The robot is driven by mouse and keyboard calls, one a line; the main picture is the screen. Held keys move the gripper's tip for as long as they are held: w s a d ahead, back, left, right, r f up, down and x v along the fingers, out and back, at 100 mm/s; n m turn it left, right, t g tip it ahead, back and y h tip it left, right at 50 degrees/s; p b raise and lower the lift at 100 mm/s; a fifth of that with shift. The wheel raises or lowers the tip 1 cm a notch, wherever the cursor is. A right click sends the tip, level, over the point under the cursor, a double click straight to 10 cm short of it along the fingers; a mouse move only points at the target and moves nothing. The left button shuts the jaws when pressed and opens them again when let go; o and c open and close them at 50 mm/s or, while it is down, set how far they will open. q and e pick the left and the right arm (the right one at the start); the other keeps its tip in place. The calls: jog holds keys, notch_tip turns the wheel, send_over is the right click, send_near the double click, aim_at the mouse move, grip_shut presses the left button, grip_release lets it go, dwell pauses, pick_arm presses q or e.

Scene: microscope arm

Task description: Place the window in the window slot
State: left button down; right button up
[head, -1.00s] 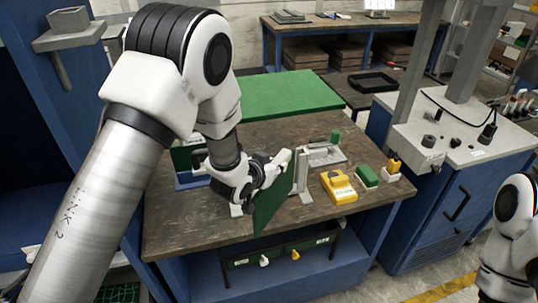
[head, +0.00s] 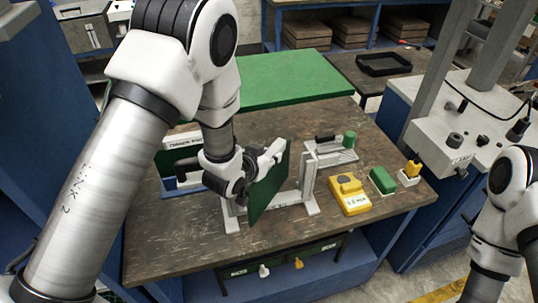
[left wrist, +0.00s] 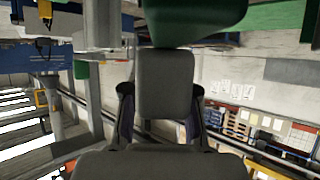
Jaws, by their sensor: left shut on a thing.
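The window looks to be the flat dark green panel (head: 268,192), held upright in the head view. My left gripper (head: 270,160) is shut on its upper part. The panel stands at the grey upright frame (head: 307,180) on the table, which looks like the window slot. It overlaps the frame's middle and hides part of it; I cannot tell whether they touch. In the left wrist view, dark grey gripper parts (left wrist: 168,80) fill the middle, with green (left wrist: 270,15) along the top. My right arm shows at the right edge, its gripper out of view.
A grey fixture (head: 330,152) is behind. The table's front left is clear.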

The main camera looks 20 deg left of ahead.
pick_arm(q)
jog(key=shift+w, duration=0.25)
jog(key=shift+s+f, duration=0.1)
jog(key=shift+s, duration=0.05)
jog(key=c, duration=0.9)
grip_release()
jog(key=shift+s, duration=0.2)
jog(key=shift+w, duration=0.1)
jog(key=shift+w, duration=0.1)
